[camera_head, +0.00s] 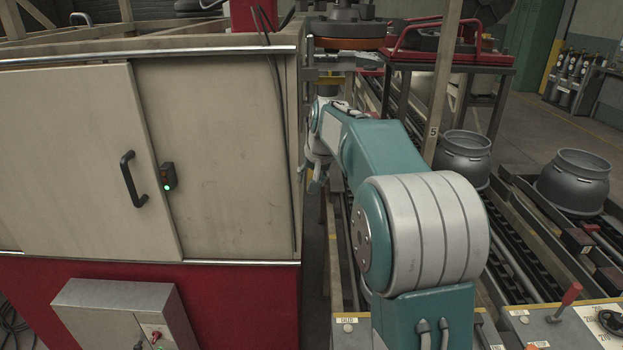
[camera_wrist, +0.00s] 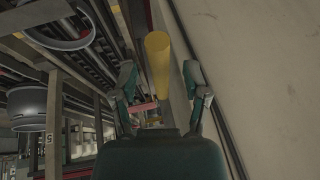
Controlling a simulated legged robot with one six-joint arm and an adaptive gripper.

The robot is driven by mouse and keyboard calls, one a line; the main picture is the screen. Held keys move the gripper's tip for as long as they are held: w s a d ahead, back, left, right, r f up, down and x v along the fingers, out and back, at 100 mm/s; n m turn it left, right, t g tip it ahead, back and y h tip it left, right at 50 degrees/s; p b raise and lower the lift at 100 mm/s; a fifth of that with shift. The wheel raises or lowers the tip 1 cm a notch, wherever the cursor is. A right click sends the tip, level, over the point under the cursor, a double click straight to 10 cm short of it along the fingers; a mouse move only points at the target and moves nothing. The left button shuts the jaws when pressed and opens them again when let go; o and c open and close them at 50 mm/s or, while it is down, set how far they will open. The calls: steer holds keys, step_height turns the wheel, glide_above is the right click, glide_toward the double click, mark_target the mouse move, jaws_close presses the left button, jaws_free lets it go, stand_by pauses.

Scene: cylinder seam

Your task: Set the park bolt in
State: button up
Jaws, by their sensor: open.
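In the wrist view, a yellow rod-like piece (camera_wrist: 158,62) shows between the two fingers of my gripper (camera_wrist: 160,76), with a visible gap on each side. I cannot tell how far beyond the fingertips it is, or whether it is the park bolt. My gripper is open and holds nothing. In the head view my gripper (camera_head: 317,182) hangs beside the right edge of the beige cabinet (camera_head: 215,150), partly hidden by my arm. No yellow piece shows there. A red-handled pin or lever (camera_head: 571,294) stands on a panel at the lower right.
The cabinet wall is close on the left of my gripper, with a sliding door and black handle (camera_head: 133,180). Grey metal cylinders (camera_head: 463,158) stand on the conveyor at the right. A wooden post (camera_head: 440,90) and a red-framed stand (camera_head: 450,58) rise behind my arm.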

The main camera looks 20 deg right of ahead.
jaws_close()
step_height(320, 180, up, 8)
steer(key=shift+f, duration=0.2)
stand_by(0.4)
steer(key=shift+w, duration=0.1)
steer(key=shift+c, duration=0.5)
jaws_free()
steer(key=shift+o, duration=0.5)
steer(key=shift+f, duration=0.1)
